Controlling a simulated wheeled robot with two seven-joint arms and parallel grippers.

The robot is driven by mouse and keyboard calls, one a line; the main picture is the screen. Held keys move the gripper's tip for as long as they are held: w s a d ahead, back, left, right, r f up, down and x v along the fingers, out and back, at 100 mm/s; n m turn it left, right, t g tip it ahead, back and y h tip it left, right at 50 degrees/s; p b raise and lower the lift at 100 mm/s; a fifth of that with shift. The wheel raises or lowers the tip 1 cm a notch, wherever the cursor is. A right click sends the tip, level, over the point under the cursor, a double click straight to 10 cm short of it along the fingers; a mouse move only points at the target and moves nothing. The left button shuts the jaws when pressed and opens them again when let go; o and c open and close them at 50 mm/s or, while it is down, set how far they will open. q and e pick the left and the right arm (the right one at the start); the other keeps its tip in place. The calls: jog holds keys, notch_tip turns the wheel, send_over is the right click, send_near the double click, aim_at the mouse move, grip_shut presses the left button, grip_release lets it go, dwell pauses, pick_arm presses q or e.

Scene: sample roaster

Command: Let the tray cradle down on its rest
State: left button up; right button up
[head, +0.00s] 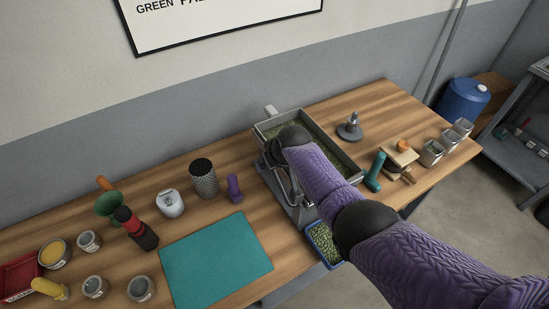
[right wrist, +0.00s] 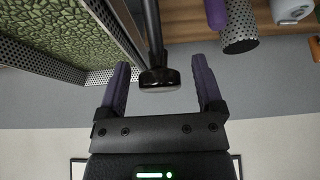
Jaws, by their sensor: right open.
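The tray cradle (head: 347,158) is a grey metal tray of green beans on a stand at the back middle of the table. Its perforated wall and green beans (right wrist: 60,35) fill the upper left of the right wrist view. A dark rod with a black knob (right wrist: 158,78) hangs beside it. My right gripper (right wrist: 161,65) is open, with its purple fingers on either side of the knob and visible gaps. In the head view my right arm hides that gripper and part of the cradle, so I cannot tell the cradle's exact tilt. My left gripper is not in view.
A blue bin of green beans (head: 322,243) sits below the stand at the front edge. A teal mat (head: 215,262), a purple-handled tool (head: 234,188) and a perforated cup (head: 204,178) stand left. A teal-handled tool (head: 374,172) and small containers (head: 432,153) lie right.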

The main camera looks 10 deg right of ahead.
jog(key=p+v, duration=0.5)
jog(key=v, duration=0.4)
jog(key=shift+s+r, duration=0.2)
jog(key=shift+r, duration=0.05)
